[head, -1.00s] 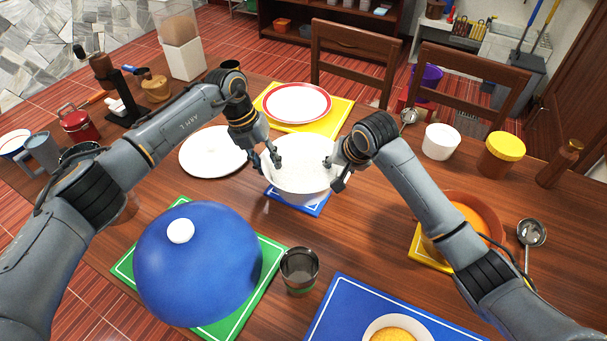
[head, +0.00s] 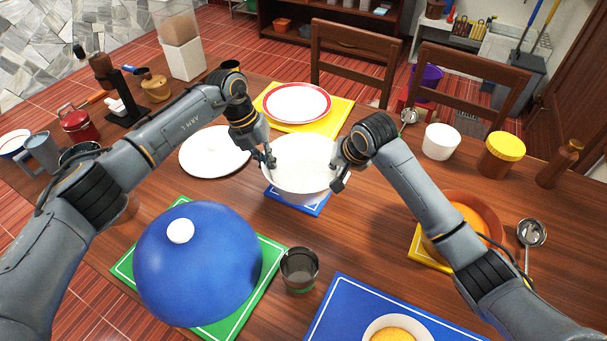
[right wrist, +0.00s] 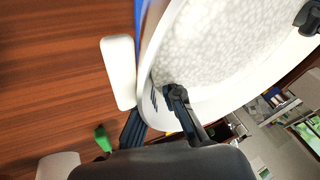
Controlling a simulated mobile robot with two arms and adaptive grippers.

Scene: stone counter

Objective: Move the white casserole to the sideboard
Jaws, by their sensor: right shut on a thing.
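The white casserole (head: 300,181) stands upright on a small blue mat (head: 313,207) in the middle of the wooden table. Pale, grainy contents (right wrist: 225,40) fill it. My right gripper (head: 340,176) is at its right side, shut on the rim. In the right wrist view one finger is inside the wall and the other outside, beside a white handle (right wrist: 118,72). My left gripper (head: 265,160) is at the casserole's left rim with its fingers close together. Whether they pinch the wall is too small to tell.
A white plate (head: 214,152) lies to the left, and a red-rimmed plate (head: 297,103) on a yellow mat behind. A blue dome (head: 200,265) and a metal cup (head: 299,268) stand in front. Chairs (head: 357,43) stand behind the table. A dark wooden shelf unit (head: 335,14) is at the back.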

